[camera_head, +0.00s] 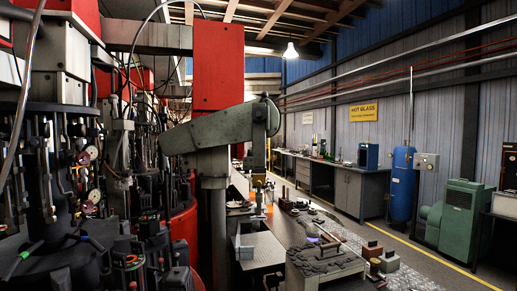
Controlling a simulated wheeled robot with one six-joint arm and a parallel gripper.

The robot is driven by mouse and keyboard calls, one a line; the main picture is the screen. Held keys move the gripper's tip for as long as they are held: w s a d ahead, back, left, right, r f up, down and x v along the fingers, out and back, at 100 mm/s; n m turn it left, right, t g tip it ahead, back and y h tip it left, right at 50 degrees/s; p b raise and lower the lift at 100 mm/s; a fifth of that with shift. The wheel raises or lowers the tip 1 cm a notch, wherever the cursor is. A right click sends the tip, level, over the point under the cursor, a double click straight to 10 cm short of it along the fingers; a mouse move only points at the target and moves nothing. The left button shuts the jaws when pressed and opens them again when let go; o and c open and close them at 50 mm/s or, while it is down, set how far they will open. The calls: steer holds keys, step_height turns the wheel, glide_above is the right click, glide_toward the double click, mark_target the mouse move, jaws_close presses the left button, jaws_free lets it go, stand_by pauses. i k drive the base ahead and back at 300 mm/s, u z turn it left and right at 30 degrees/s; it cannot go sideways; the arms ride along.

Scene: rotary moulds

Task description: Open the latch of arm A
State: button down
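The rotary mould machine (70,180) fills the left side, with dark mould units, hoses, gauges and red and grey blocks crowded together. A grey tapered arm (215,126) reaches right from a column at the centre, with a rounded end and a narrow vertical part hanging from it. I see no label that tells which arm is arm A. I cannot make out its latch among the dark, crowded parts. My gripper does not show in this view.
A tray of dark material (325,258) and a light metal table (262,250) stand at the lower centre. A workbench (350,182), a blue tank (402,184) and a green machine (460,222) line the right wall. The floor between is partly clear.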

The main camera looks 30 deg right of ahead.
mark_target(258, 179)
steer(key=k, duration=0.35)
steer(key=z, duration=0.9)
steer(key=i, duration=1)
steer(key=u, duration=0.7)
